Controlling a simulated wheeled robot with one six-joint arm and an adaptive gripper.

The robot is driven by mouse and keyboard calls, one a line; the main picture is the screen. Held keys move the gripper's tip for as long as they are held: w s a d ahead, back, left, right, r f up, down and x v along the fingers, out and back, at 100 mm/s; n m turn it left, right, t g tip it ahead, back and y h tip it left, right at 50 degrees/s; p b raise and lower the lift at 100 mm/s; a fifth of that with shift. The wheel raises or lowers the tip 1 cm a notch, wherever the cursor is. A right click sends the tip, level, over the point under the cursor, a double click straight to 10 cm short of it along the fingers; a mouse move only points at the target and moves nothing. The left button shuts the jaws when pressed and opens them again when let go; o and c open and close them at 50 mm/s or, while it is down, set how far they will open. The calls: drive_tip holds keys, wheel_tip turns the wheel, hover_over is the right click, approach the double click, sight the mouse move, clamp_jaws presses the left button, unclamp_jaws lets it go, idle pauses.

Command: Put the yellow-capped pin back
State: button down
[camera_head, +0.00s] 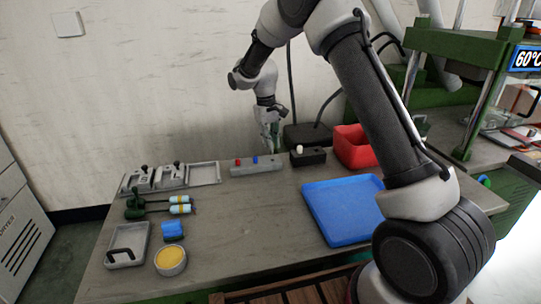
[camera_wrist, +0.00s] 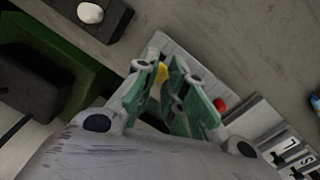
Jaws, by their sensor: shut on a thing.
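The yellow-capped pin (camera_wrist: 162,73) shows as a small yellow patch between the green fingers of my gripper (camera_wrist: 172,75) in the wrist view. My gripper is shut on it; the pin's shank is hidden. In the head view my gripper (camera_head: 271,145) points down at the right end of the grey pin block (camera_head: 257,168), and the yellow cap cannot be made out. The block bears a red-capped pin (camera_head: 238,162) and a blue-capped pin (camera_head: 255,160). The red cap (camera_wrist: 220,105) also shows in the wrist view. Whether the held pin touches the block, I cannot tell.
A black block with a white knob (camera_head: 300,149) stands just right of the pin block. A red bin (camera_head: 353,147) and a blue tray (camera_head: 342,212) are farther right. Grey fixtures (camera_head: 155,178) stand at left. The table's middle is clear.

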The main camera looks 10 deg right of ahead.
drive_tip(key=shift+d+f, duration=0.15)
drive_tip(key=shift+f, duration=2.2)
drive_tip(key=c, duration=1.5)
unclamp_jaws()
